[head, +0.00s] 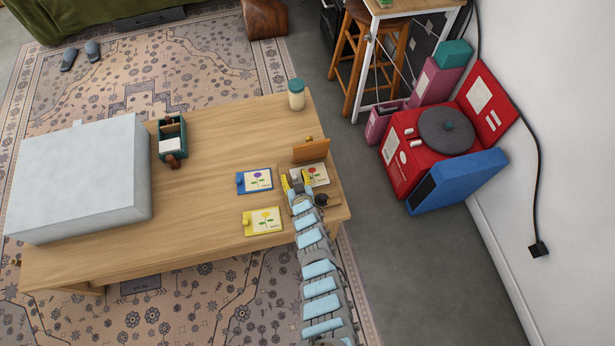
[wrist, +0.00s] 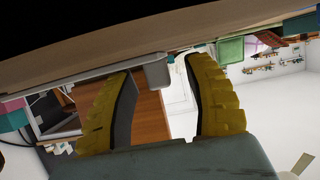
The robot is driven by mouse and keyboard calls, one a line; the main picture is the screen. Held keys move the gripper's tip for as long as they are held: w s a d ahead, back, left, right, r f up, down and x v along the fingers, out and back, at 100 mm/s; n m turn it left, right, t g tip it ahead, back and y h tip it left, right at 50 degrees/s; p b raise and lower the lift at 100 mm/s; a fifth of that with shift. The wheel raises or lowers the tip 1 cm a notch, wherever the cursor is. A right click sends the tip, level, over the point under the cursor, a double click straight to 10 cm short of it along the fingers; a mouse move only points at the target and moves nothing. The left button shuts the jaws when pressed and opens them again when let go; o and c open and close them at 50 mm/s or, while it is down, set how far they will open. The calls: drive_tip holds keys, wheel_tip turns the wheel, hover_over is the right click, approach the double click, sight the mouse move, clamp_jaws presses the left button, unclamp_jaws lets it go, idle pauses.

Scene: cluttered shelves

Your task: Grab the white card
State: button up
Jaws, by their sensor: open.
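The white card (head: 317,174), with a flower picture, lies flat near the right end of the table. A small pale knob (head: 295,174) is at its left end. My gripper (head: 297,180), with yellow fingertips, is open at that knob and partly covers the card. In the wrist view the card shows as a thin pale edge (wrist: 92,80) under the tilted tabletop. Its grey-white knob (wrist: 157,71) sits near the tips, between the open fingers (wrist: 155,72). Whether a finger touches the knob I cannot tell.
A blue card (head: 257,180) and a yellow card (head: 264,220) lie to the left. A wooden block (head: 311,151) stands just behind the white card. A jar (head: 296,95), a green caddy (head: 172,133) and a large grey box (head: 80,175) are also on the table (head: 205,215).

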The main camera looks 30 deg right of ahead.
clamp_jaws()
drive_tip(key=shift+r, duration=0.1)
idle(0.3)
